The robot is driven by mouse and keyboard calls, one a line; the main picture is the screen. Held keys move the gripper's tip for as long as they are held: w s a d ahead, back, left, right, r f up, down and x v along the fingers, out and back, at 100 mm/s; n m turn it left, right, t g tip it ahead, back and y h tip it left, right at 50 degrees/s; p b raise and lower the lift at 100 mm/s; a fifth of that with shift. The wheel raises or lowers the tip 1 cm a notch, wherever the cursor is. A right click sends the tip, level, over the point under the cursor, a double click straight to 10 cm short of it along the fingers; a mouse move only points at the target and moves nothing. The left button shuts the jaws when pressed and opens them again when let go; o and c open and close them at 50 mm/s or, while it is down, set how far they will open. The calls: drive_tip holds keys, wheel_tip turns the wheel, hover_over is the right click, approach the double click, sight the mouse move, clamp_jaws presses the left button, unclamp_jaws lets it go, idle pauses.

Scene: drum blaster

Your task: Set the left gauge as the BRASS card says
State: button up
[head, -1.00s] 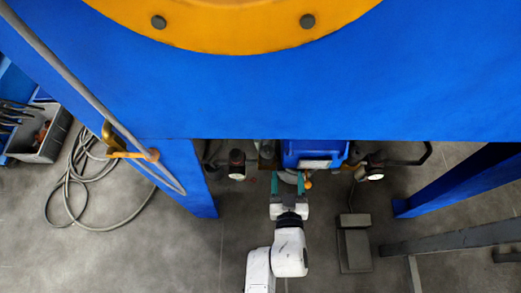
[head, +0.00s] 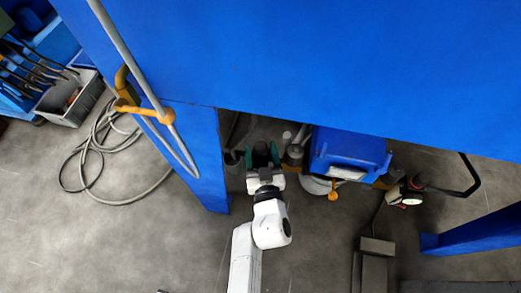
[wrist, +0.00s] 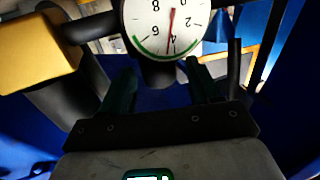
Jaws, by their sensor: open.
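A white round gauge (wrist: 176,22) shows at the top of the wrist view, cut by the frame edge. It has black numbers, a green arc and a red needle whose lower end lies close to the 4. It appears to be the left gauge; its face is not readable in the head view. My gripper (head: 262,156) is open beneath the blue machine, left of the blue box. In the wrist view, its two dark green fingers (wrist: 161,88) stand apart below the dial, with a dark round part between and behind them. I cannot tell whether they touch it. No BRASS card is readable.
The blue box (head: 347,153) with a white label hangs right of my gripper, an orange knob (head: 333,195) below it. Another gauge (head: 411,198) is farther right. A blue leg (head: 207,165) stands close on the left. A grey pedal (head: 374,262) is at lower right.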

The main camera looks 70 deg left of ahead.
drive_tip(key=shift+w+a, duration=0.15)
drive_tip(key=shift+a, duration=0.75)
drive_tip(key=c, duration=0.9)
drive_tip(key=shift+r, duration=0.1)
